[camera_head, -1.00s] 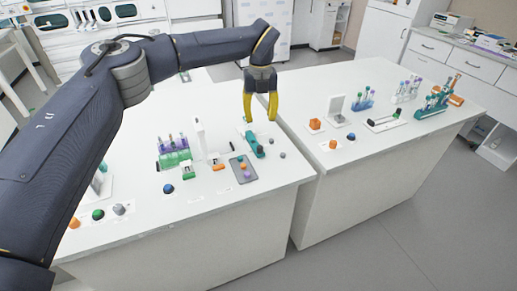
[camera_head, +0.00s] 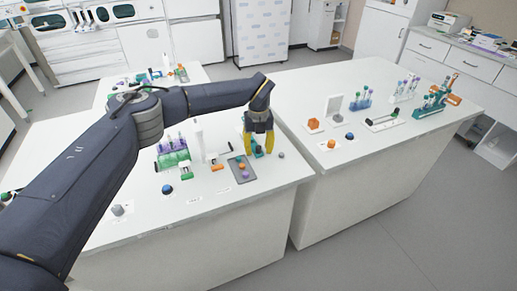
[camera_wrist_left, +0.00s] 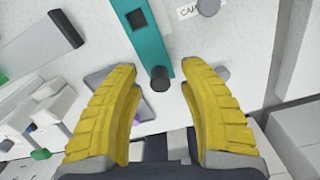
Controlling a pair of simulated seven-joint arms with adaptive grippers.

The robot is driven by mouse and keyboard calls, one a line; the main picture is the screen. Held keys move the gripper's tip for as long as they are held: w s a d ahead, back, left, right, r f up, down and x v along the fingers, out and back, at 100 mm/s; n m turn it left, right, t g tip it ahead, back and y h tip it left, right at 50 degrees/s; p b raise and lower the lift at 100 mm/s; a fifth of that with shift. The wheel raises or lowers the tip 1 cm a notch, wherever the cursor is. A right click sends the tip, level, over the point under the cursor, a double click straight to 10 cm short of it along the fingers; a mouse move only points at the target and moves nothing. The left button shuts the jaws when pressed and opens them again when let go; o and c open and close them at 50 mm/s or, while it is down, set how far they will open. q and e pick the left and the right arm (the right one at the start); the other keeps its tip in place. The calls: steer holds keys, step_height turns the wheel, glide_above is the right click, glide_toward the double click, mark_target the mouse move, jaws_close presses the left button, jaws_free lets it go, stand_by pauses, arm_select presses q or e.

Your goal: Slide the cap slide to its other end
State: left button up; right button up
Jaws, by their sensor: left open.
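The cap slide is a teal track (camera_wrist_left: 152,45) with a dark square opening near its far end. A dark round knob (camera_wrist_left: 160,79) stands at its near end. In the head view the teal track (camera_head: 259,151) is partly hidden by my left gripper (camera_head: 257,154). My left gripper is open and points down over the slide. In the left wrist view its yellow fingers (camera_wrist_left: 160,72) are on either side of the knob, with space on both sides. Touch with the knob does not show. My right gripper is in neither view.
A grey tray with coloured caps (camera_head: 244,178) lies close to the left of the gripper. A small grey knob (camera_head: 281,155) is to its right. A green tube rack (camera_head: 174,159) and a blue button (camera_head: 167,189) are farther left. A second bench (camera_head: 400,150) carries more racks.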

arm_select(q)
steer(key=shift+f, duration=0.2)
jaws_close()
stand_by(0.3)
